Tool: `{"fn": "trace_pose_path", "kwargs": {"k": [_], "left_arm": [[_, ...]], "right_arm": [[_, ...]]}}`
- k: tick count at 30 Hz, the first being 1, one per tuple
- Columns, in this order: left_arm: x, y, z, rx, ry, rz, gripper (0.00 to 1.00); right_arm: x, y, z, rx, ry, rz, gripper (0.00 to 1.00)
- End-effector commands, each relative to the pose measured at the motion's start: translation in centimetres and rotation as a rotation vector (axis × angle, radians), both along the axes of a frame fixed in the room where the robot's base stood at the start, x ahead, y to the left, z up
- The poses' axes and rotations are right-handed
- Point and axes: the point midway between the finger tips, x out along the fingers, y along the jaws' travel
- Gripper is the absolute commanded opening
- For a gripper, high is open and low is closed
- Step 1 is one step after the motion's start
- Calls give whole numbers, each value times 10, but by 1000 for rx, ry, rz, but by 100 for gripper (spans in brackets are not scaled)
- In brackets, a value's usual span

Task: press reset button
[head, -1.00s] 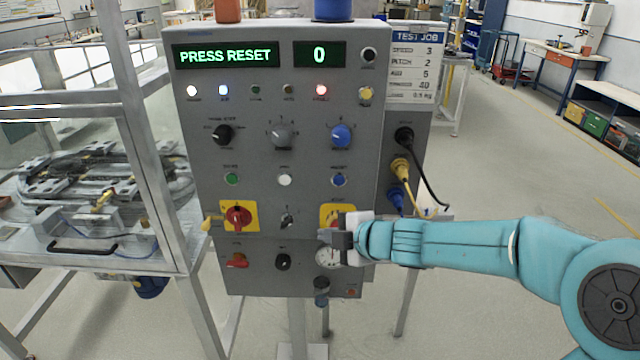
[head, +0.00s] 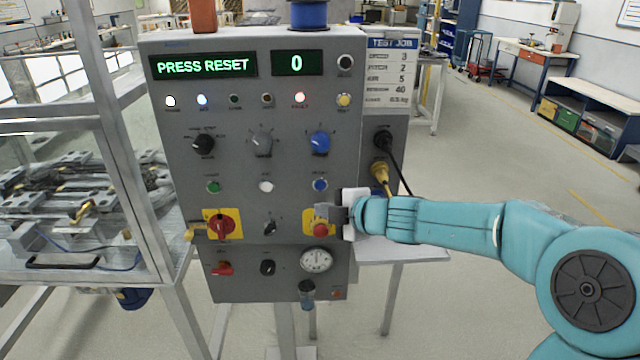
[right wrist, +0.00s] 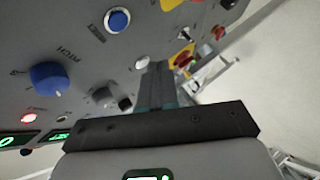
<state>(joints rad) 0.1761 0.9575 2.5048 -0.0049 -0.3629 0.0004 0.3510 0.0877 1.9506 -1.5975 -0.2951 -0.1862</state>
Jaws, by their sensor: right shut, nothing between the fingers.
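The grey control panel (head: 240,150) has a row of green, white and blue buttons. The blue button (head: 320,185), whose small label I cannot read clearly, is uncovered; it also shows in the right wrist view (right wrist: 117,20). The display (head: 204,65) reads PRESS RESET. My right gripper (head: 322,212) is shut and empty, below the blue button and just above the red mushroom button (head: 320,230) on its yellow plate. In the right wrist view its fingers (right wrist: 157,82) point toward the panel. I cannot tell whether they touch it. My left gripper is not in view.
A red rotary switch (head: 222,225) on yellow sits lower left, with a round gauge (head: 316,260) at lower right. Cables hang from sockets (head: 381,170) on the panel's right side. A framed track table (head: 60,240) stands at left. Open floor (head: 490,150) lies at right.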

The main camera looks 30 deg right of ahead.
Motion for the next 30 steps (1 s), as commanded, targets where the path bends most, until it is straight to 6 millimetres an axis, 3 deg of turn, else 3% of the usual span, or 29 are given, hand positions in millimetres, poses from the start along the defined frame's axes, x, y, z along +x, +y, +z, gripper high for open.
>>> {"fn": "trace_pose_path", "kwargs": {"k": [12,30], "left_arm": [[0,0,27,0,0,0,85],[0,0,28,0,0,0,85]], "right_arm": [[43,-25,2,1,2,0,0],[48,-28,0,0,0,0,0]]}}
